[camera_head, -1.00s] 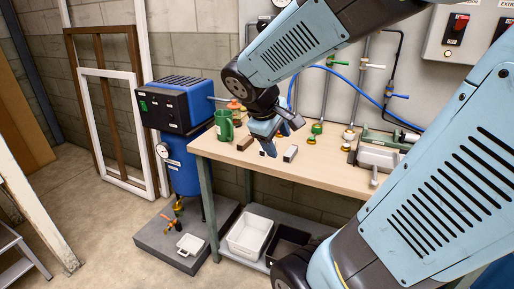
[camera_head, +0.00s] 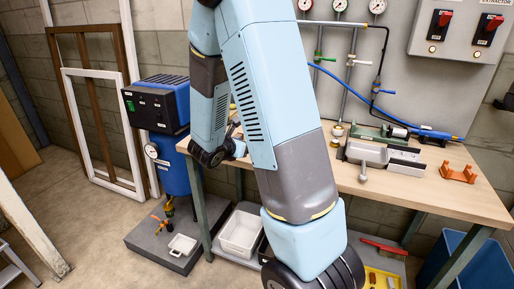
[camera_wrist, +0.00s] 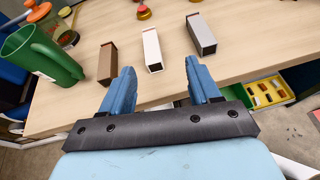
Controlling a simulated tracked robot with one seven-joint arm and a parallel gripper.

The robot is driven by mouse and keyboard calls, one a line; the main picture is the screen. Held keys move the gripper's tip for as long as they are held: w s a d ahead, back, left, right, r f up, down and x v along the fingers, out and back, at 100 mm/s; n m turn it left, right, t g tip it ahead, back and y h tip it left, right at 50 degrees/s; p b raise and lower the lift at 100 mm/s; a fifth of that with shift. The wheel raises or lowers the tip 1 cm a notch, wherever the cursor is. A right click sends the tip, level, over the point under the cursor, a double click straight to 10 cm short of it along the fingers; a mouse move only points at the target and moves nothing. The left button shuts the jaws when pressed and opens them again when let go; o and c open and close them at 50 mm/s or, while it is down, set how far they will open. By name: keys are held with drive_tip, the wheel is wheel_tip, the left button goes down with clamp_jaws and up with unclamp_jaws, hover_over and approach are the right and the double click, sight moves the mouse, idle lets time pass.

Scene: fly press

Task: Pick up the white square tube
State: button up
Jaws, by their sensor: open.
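The white square tube (camera_wrist: 152,50) lies on the wooden table, in the middle of the wrist view. A brown tube (camera_wrist: 107,63) lies to its left and a grey tube (camera_wrist: 201,34) to its right, each apart from it. My gripper (camera_wrist: 157,82) is open and empty, with its two blue fingers spread at the table's near edge. The white tube lies ahead of the gap between the fingers, apart from them. In the head view my arm hides the tubes and the gripper.
A white bin (camera_head: 241,232) and a yellow tray (camera_head: 380,279) sit below.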

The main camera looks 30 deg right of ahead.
drive_tip(key=shift+n, duration=0.7)
drive_tip(key=x, duration=0.5)
drive_tip(key=w+a+f+x, duration=0.1)
drive_tip(key=x, duration=0.2)
drive_tip(key=shift+w+x, duration=0.15)
drive_tip(key=shift+x, duration=1.4)
drive_tip(key=shift+w+x, duration=0.15)
drive_tip(key=shift+x, duration=1.4)
drive_tip(key=shift+a, duration=0.2)
drive_tip(key=c, duration=1.1)
drive_tip(key=shift+r+t, duration=0.15)
drive_tip(key=shift+t, duration=0.15)
